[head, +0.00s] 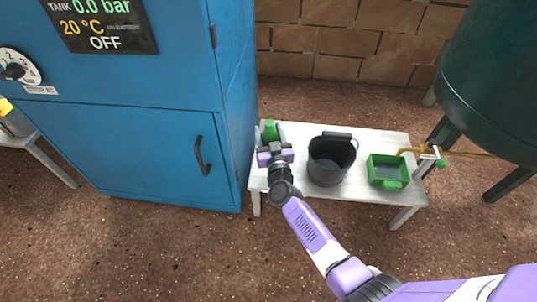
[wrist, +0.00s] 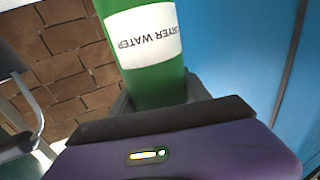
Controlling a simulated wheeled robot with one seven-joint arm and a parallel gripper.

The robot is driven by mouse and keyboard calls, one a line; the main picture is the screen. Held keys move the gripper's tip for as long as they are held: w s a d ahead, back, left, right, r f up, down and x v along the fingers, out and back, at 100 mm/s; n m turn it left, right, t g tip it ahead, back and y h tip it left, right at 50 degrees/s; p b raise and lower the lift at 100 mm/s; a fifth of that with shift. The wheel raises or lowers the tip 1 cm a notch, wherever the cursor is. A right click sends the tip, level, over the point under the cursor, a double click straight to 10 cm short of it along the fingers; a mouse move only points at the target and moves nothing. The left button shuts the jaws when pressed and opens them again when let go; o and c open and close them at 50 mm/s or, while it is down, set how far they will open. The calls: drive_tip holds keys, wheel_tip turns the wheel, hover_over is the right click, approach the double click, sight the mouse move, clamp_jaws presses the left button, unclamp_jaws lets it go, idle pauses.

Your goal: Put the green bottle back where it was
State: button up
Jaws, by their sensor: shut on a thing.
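The green bottle (wrist: 158,84) with a white label reading in part "WATER" fills the middle of the wrist view. In the head view, its green top (head: 269,131) shows at the left end of the white bench (head: 375,146), close to the blue cabinet. My gripper (head: 273,147) is shut on the bottle. The bottle's lower part is hidden behind my gripper in the head view. I cannot tell whether its base touches the bench.
A dark bucket (head: 328,162) stands on the bench right of my gripper. A green tray (head: 388,171) sits at the bench's right end, by a brass tap. The blue cabinet (head: 160,100) rises on the left. A dark green tank (head: 500,80) stands at the right.

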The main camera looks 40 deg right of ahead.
drive_tip(key=shift+f+b, duration=2.75)
drive_tip(key=shift+f, duration=1.05)
drive_tip(key=shift+f, duration=0.2)
drive_tip(key=o, duration=1.2)
drive_tip(key=shift+r, duration=0.15)
drive_tip(key=shift+s+a, duration=0.15)
drive_tip(key=shift+s, duration=0.1)
drive_tip(key=p+v, duration=0.5)
drive_tip(key=v, duration=0.6)
drive_tip(key=shift+s+a, duration=0.15)
drive_tip(key=shift+a, duration=0.05)
